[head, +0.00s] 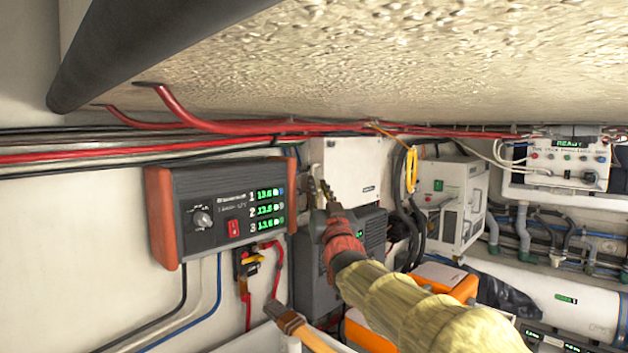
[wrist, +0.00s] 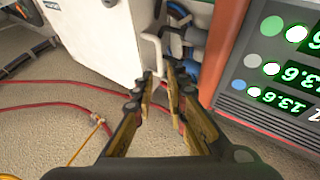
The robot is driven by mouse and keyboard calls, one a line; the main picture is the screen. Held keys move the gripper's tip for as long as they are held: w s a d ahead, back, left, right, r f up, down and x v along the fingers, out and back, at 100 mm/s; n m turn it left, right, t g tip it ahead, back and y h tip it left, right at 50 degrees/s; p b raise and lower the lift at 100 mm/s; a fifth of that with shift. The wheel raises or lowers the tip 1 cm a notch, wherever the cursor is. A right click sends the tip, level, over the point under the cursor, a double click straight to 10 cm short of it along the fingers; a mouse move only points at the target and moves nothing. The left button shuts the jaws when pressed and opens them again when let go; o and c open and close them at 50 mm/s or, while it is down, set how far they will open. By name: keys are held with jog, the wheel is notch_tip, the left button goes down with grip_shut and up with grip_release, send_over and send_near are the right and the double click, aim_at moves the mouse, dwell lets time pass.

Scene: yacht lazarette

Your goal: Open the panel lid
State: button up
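The panel is a white box (head: 352,168) on the back wall, in the middle of the head view. In the wrist view its white lid (wrist: 100,38) fills the upper left, with a white handle (wrist: 151,50) on its right edge. My gripper (head: 319,190) is in front of the box's left part. In the wrist view my gripper (wrist: 160,76) has its two fingers apart with a narrow gap, and the tips are close to the lower end of the handle. I cannot tell whether they touch it. The lid looks shut.
A charger unit with red-brown ends (head: 222,208) is left of the panel, close to my fingers. Red cables (head: 230,127) run above under a rough ceiling. A grey box (head: 365,235) sits below; black hoses (head: 408,200) and a white unit (head: 452,205) stand right.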

jog(key=x, duration=0.4)
jog(key=shift+w, duration=0.4)
jog(key=shift+a+f, duration=0.1)
grip_shut()
dwell(0.5)
